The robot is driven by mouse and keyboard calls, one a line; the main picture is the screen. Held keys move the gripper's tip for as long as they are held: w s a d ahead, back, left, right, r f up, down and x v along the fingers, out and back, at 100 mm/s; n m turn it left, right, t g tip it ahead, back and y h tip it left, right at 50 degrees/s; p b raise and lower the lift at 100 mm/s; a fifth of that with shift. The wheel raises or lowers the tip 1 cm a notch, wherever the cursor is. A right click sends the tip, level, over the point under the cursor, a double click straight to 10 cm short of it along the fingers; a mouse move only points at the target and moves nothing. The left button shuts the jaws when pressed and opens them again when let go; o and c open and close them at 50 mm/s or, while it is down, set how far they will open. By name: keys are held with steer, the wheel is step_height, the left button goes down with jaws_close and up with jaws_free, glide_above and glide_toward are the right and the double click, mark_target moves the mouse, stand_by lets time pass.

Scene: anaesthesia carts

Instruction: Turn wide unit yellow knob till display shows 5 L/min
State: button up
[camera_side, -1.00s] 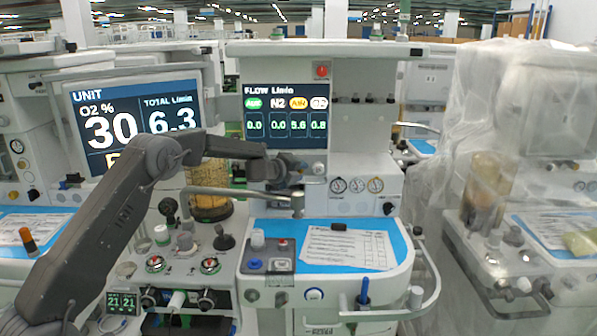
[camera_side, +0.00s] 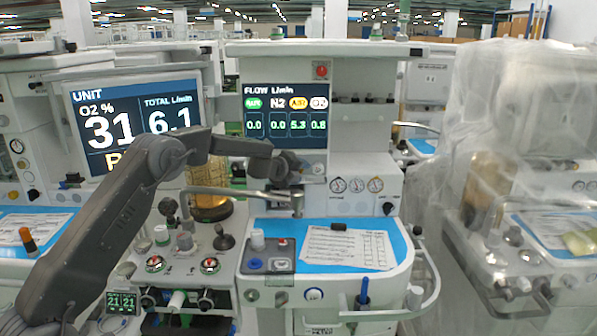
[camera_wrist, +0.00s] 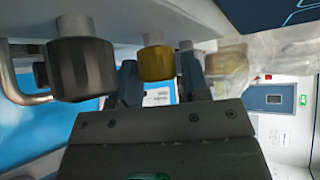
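The yellow knob (camera_wrist: 157,63) hangs under a white panel in the wrist view, between the two fingers of my gripper (camera_wrist: 158,72). The fingers lie close on both sides of it and appear closed on it. In the side view my gripper (camera_side: 290,168) is below the flow display (camera_side: 285,115), and the yellow knob is hidden there. The wide unit's flow display reads 0.0, 0.0, 5.3 under the yellow AIR label, and 0.8. The tilted unit screen (camera_side: 135,115) reads O2 31 % and total 6.1 L/min.
A larger dark knob (camera_wrist: 80,68) is just left of the gripper in the wrist view. A metal bar (camera_side: 240,191) runs below the gripper in the side view. A blue worktop with a paper sheet (camera_side: 348,246) lies below. A plastic-covered cart (camera_side: 520,150) stands at right.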

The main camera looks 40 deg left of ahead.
steer(key=shift+a, duration=0.1)
steer(key=v, duration=1.4)
steer(key=shift+w, duration=0.1)
